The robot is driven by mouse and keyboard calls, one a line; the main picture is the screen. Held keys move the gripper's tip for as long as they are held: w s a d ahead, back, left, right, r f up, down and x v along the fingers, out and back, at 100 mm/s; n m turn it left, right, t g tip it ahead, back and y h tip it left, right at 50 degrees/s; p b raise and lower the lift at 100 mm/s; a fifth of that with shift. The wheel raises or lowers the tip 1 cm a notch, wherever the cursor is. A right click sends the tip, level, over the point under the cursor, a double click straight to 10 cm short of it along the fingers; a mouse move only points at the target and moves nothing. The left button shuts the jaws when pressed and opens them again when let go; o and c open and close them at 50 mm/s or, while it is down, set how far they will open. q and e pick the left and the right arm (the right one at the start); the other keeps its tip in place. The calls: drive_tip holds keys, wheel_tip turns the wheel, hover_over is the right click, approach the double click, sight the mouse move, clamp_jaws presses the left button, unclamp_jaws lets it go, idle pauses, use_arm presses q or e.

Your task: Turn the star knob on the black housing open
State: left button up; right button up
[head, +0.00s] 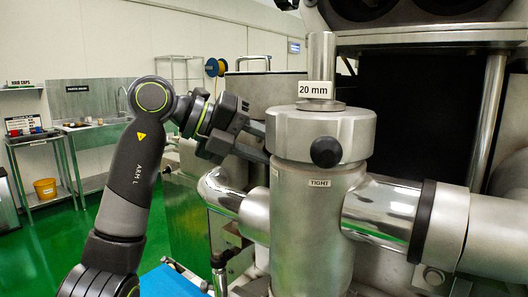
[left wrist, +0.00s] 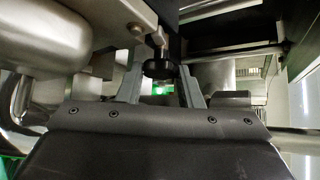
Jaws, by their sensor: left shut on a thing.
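In the left wrist view a dark knob (left wrist: 158,69) sits on a short metal stem, between the two fingers of my left gripper (left wrist: 160,84). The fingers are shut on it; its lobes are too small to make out. A black housing part (left wrist: 170,20) shows just above it. In the head view my left gripper (head: 258,143) reaches in from the left, its fingertips partly hidden by the steel column. The gripped knob is hidden there. My right gripper is not in view.
The steel column (head: 310,230) carries a wide collar (head: 300,133) with a separate black ball knob (head: 326,152), a "TIGHT" label and a "20 mm" tag (head: 315,90). Polished pipes (head: 385,212) run to either side. A dark opening (head: 420,110) lies behind at right.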

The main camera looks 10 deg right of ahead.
use_arm(q)
drive_tip(key=shift+s+d+m+t+y+b, duration=0.1)
drive_tip(key=shift+m+t+y+b, duration=0.55)
drive_tip(key=shift+y, duration=0.35)
drive_tip(key=o, duration=1)
drive_tip(key=shift+r, duration=0.1)
